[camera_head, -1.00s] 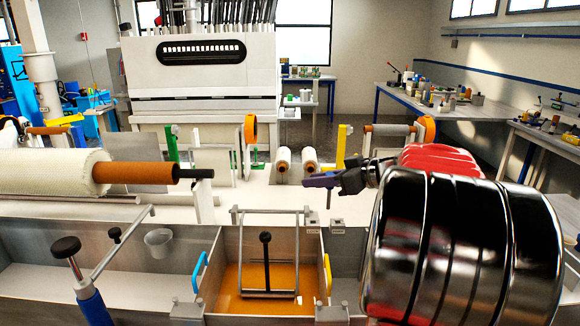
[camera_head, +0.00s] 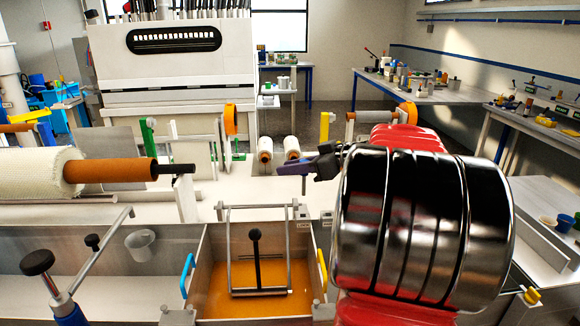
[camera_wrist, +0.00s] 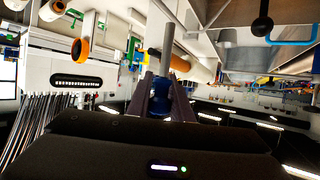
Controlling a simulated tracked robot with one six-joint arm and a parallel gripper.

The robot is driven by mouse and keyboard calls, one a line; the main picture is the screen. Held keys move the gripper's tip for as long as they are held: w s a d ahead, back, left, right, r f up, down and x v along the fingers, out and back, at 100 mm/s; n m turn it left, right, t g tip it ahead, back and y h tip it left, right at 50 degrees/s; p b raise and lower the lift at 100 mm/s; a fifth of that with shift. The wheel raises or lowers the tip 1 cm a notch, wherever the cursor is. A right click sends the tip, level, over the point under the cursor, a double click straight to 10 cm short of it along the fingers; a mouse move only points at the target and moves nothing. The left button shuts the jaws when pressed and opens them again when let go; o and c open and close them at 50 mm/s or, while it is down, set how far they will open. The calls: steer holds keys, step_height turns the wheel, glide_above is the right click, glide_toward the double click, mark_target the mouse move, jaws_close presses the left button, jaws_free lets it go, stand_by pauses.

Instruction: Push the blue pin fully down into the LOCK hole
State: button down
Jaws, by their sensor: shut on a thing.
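My gripper (camera_head: 298,168) reaches in from the right in the head view, above the rear edge of the bath. It is shut on the blue pin. In the wrist view its fingers (camera_wrist: 162,100) are closed around the pin's blue part, and the pin's grey metal shaft (camera_wrist: 167,40) sticks out past them. In the head view the pin's thin shaft (camera_head: 304,186) hangs below the fingers. Small grey labelled blocks (camera_head: 302,212) sit on the bath's rear right rim, below the gripper. Their lettering is too small to read, so I cannot tell which is LOCK.
The bath (camera_head: 205,262) holds amber resin, with a metal frame and black-knobbed handle (camera_head: 254,234) in it. Blue (camera_head: 187,275) and yellow (camera_head: 322,270) handles stand on its sides. A white fibre roll (camera_head: 35,175) lies left. Small rollers (camera_head: 265,148) stand behind the gripper.

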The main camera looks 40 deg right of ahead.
step_height(320, 180, down, 5)
steer(key=shift+f, duration=0.2)
stand_by(0.5)
steer(key=shift+f, duration=2.5)
stand_by(2.0)
steer(key=c, duration=1.5)
jaws_free()
steer(key=shift+s, duration=0.15)
steer(key=v, duration=1.3)
steer(key=shift+s+d+r, duration=0.1)
steer(key=shift+s+d, duration=0.05)
steer(key=shift+s, duration=0.1)
